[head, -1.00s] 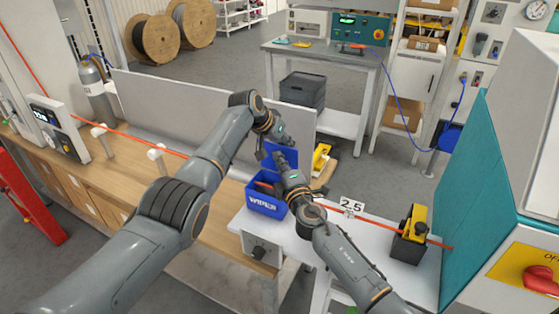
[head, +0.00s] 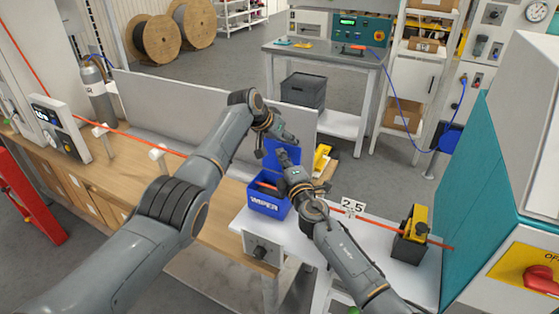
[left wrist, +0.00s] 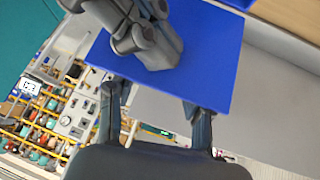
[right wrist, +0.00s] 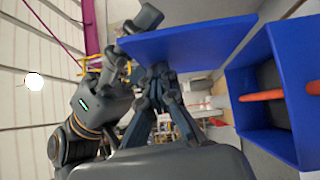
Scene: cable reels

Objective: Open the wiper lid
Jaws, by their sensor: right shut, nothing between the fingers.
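The blue wiper box (head: 267,209) sits at the left end of the white table, with an orange cable through it. Its blue lid (head: 269,159) stands raised, and the box's inside shows in the right wrist view (right wrist: 245,80). The lid spans the upper part of the left wrist view (left wrist: 215,62) and is a tilted panel in the right wrist view (right wrist: 200,42). My left gripper (left wrist: 155,105) is open beside the lid, its fingers apart. My right gripper (right wrist: 156,75) is shut and empty close to the lid; I cannot tell whether it touches.
The orange cable (head: 380,220) runs right past a "2.5" sign (head: 352,206) to a black and yellow device (head: 411,236). A grey panel (head: 190,118) stands behind the wooden bench.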

